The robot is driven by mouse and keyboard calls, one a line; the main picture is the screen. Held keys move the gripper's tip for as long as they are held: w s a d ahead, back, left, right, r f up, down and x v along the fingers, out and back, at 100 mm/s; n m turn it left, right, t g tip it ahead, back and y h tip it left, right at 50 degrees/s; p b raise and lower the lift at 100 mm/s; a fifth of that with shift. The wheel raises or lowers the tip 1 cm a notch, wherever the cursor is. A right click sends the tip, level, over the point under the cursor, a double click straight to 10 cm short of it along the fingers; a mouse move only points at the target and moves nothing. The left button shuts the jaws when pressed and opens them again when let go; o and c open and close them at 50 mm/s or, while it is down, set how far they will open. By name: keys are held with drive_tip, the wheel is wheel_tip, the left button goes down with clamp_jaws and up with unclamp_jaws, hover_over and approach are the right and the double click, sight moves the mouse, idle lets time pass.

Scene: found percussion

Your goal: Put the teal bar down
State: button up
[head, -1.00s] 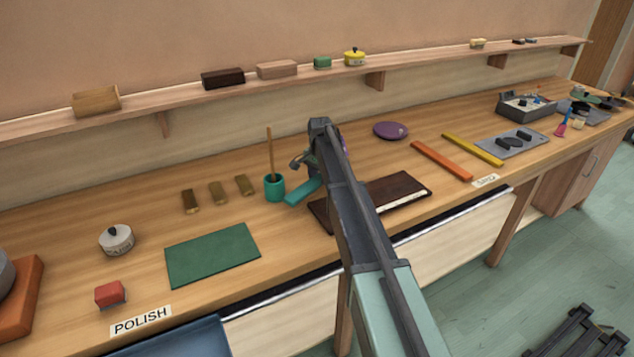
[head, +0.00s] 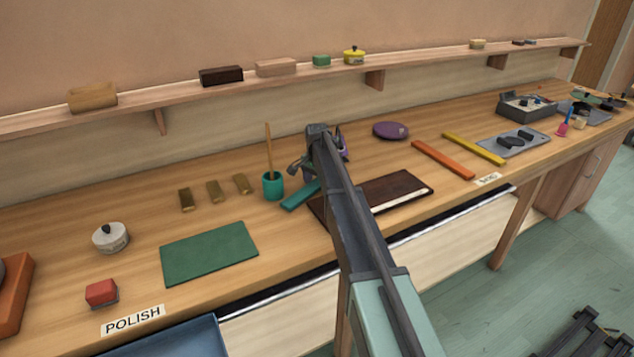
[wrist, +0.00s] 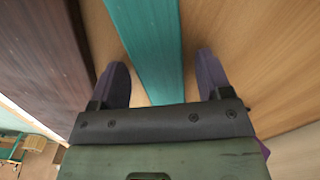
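The teal bar (head: 301,195) lies flat on the wooden bench, between the teal cup and the dark board. In the wrist view the teal bar (wrist: 152,40) runs between my two purple fingers. My gripper (wrist: 162,70) is open, with a gap on each side of the bar. In the head view my arm hides most of my gripper (head: 341,145); only a bit of purple shows behind the wrist, and part of the bar is covered by the arm.
The teal cup (head: 273,188) with an upright stick stands close left of the bar. The dark board (head: 395,190) lies close right. Several brass blocks (head: 214,192) and a green mat (head: 208,252) lie further left. A purple disc (head: 390,130) lies behind right.

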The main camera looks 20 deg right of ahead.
sight(317, 183)
wheel_tip(317, 183, up, 13)
drive_tip(key=p, duration=1.3)
drive_tip(key=s+a+n, duration=0.3)
drive_tip(key=s, duration=1)
drive_tip(key=s+a+n, duration=0.3)
drive_tip(key=s+n, duration=0.1)
drive_tip(key=s, duration=1)
drive_tip(key=s+a+n, duration=0.4)
drive_tip(key=s, duration=0.9)
drive_tip(key=shift+s+f+b, duration=0.3)
drive_tip(key=shift+s+b, duration=0.05)
drive_tip(key=shift+o, duration=0.4)
drive_tip(key=shift+w, duration=0.25)
